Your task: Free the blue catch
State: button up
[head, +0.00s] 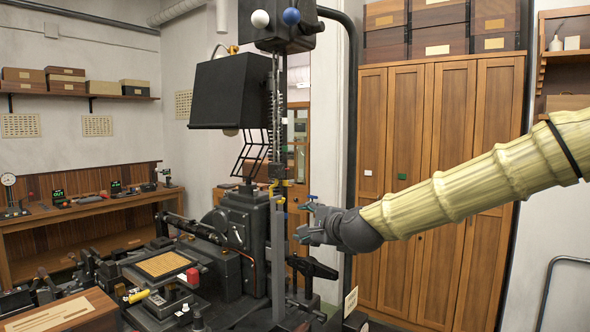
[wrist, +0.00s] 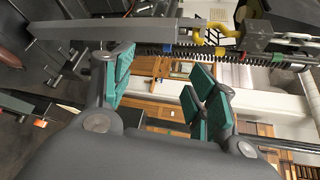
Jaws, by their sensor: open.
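The blue part is beyond the fingertips, apart from the pads. In the head view I cannot pick the catch out clearly.
The black casting machine (head: 243,225) carries a toothed rack (wrist: 150,48) beside the rail, and a grey bar (wrist: 100,30) crosses near my fingers. White (head: 260,18) and blue (head: 291,16) balls top the machine. Wooden cabinets (head: 437,170) stand behind my arm.

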jog(key=s+r+m+t+y+p, duration=0.2)
jog(key=s+r+m+t, duration=0.1)
jog(key=r, duration=2.3)
jog(key=m+t+y+p, duration=0.2)
send_near(296, 18)
jog(key=p+x, duration=0.4)
jog(key=x, duration=0.6)
jog(key=shift+w+a+r, duration=0.1)
jog(key=shift+w+r, duration=0.05)
jog(key=shift+w, duration=0.1)
grip_shut()
